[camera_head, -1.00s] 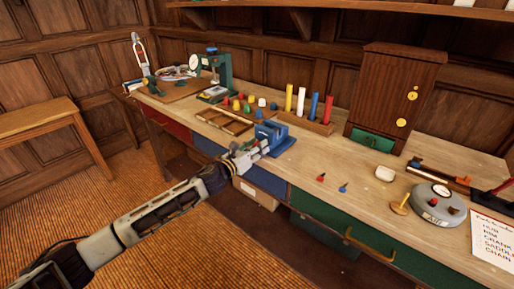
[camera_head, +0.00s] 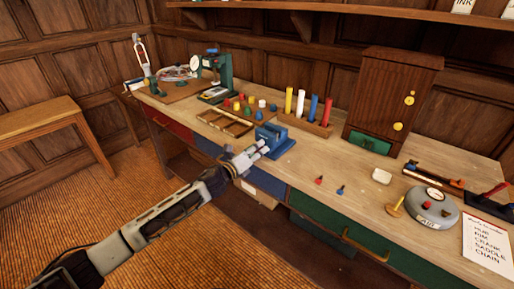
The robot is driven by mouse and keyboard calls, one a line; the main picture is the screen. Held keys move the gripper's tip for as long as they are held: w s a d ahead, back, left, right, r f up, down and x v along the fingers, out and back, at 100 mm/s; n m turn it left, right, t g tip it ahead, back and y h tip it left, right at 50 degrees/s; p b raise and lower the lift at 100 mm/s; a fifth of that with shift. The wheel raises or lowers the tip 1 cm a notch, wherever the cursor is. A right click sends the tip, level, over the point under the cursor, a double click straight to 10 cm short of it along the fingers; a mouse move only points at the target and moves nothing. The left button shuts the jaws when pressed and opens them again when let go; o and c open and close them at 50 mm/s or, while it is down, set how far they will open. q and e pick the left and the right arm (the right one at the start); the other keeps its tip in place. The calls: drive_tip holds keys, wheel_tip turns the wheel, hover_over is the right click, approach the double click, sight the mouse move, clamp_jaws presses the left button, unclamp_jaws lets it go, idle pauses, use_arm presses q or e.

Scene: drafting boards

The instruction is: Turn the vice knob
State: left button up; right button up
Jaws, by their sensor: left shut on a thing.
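The blue vice (camera_head: 277,140) stands at the front edge of the workbench, near the middle of the view. My left gripper (camera_head: 262,147) reaches in from the lower left and is shut at the front of the vice, where its knob would be. The knob itself is hidden by the fingers or too small to make out. I cannot tell how far the knob has turned. My right gripper is not in view.
The wooden bench (camera_head: 350,178) holds a parts tray (camera_head: 224,122), colored pegs behind the vice, a small brown cabinet (camera_head: 394,100), and a grey round gauge (camera_head: 431,207). A green press (camera_head: 222,68) stands at the back left. A wooden stool (camera_head: 40,118) is at far left.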

use_arm(q)
drive_tip(key=shift+n+p, duration=0.3)
drive_tip(key=shift+n, duration=0.5)
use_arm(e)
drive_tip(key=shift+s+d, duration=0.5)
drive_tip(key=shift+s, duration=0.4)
use_arm(q)
drive_tip(key=o, duration=1)
drive_tip(key=shift+o, duration=0.2)
drive_tip(key=shift+f, duration=0.1)
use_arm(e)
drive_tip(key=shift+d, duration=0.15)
use_arm(q)
drive_tip(key=shift+m+b, duration=0.3)
drive_tip(key=shift+m, duration=0.1)
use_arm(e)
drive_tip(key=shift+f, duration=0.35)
